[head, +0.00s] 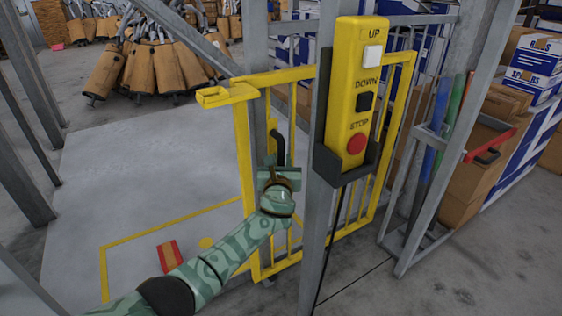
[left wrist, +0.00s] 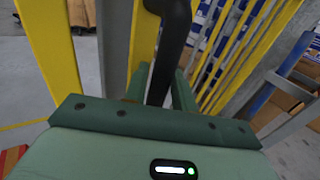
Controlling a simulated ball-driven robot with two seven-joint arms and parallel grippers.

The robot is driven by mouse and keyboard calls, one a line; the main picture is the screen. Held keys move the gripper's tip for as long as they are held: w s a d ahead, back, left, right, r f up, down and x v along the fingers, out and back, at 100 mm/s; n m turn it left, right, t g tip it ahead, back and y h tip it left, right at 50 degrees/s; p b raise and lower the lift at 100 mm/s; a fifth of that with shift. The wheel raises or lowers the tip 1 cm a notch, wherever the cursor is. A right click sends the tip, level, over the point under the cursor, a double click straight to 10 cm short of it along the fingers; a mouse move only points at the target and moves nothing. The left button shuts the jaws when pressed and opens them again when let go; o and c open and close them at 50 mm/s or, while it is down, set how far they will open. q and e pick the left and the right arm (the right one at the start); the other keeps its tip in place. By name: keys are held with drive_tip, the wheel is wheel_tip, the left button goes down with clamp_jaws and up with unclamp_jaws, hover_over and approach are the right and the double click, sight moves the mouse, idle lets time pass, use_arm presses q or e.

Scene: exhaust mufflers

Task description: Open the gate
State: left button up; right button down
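The yellow barred gate (head: 246,160) stands upright in the middle of the head view, partly hidden behind a grey post. Its black handle (head: 279,146) is on the left part of the gate; it also shows in the left wrist view (left wrist: 172,30). My left gripper (head: 279,178) is at the handle's lower part. In the left wrist view its two green fingers (left wrist: 160,88) stand on either side of the black handle. I cannot tell whether they press on it. My right gripper is not in view.
A yellow control box (head: 355,95) with UP, DOWN and STOP buttons hangs on the grey post (head: 318,230). Grey platform floor (head: 140,170) lies left of the gate. Brown mufflers (head: 150,65) stand behind. A grey rack (head: 410,210) and boxes (head: 535,55) are at right.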

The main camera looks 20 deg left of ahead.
use_arm(q)
drive_tip(key=shift+s+r, duration=0.1)
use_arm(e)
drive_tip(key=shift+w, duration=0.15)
